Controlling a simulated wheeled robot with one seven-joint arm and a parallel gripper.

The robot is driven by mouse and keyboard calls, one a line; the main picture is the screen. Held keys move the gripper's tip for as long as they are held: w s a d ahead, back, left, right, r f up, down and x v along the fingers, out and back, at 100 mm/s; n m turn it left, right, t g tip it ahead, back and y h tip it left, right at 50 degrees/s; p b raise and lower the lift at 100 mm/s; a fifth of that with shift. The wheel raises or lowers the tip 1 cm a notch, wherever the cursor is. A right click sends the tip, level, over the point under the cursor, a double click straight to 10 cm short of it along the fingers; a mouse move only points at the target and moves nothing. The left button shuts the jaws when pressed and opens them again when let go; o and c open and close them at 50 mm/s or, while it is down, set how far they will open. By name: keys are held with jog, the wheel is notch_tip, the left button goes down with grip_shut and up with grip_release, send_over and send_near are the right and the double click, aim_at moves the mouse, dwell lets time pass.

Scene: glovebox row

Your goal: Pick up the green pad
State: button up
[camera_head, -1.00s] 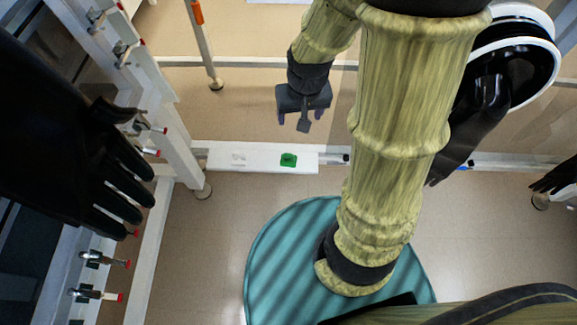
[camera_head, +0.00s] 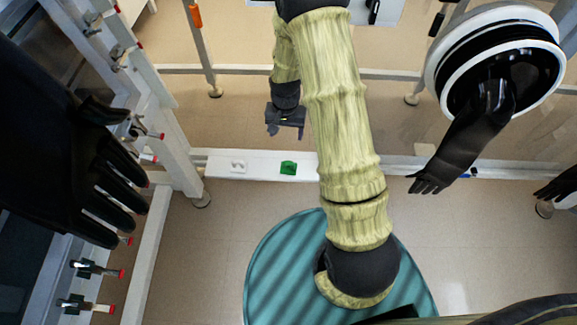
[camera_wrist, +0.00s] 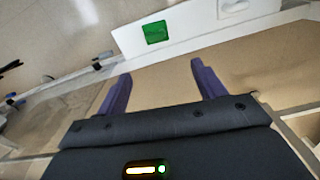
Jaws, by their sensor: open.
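The green pad (camera_head: 288,168) lies flat on a narrow white shelf (camera_head: 262,171) in the head view. It also shows in the wrist view (camera_wrist: 155,32), ahead of the fingers and a little left of the middle. My gripper (camera_head: 285,128) is above and beyond the shelf in the head view, apart from the pad. In the wrist view my gripper (camera_wrist: 158,80) has its two purple fingers wide apart with nothing between them.
A white fitting (camera_head: 238,166) sits on the same shelf, left of the pad. Black gloves hang at the left (camera_head: 85,165) and at the right (camera_head: 462,140), the latter from a round white-rimmed port (camera_head: 500,62). A white post (camera_head: 175,145) stands left of the shelf.

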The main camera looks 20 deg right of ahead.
jog(key=b, duration=0.7)
send_near(289, 161)
jog(key=f, duration=0.5)
jog(key=shift+w+a+f, duration=0.3)
jog(key=shift+w+a, duration=0.05)
jog(key=f+b, duration=0.2)
jog(key=f, duration=0.1)
jog(key=s+f+b, duration=0.1)
jog(key=b, duration=0.1)
jog(key=shift+d+f, duration=0.2)
jog(key=shift+d, duration=0.05)
jog(key=shift+w+f+b, duration=0.1)
jog(key=shift+f+b, duration=0.25)
jog(key=shift+f, duration=0.05)
jog(key=c, duration=1.1)
jog(key=shift+o, duration=0.2)
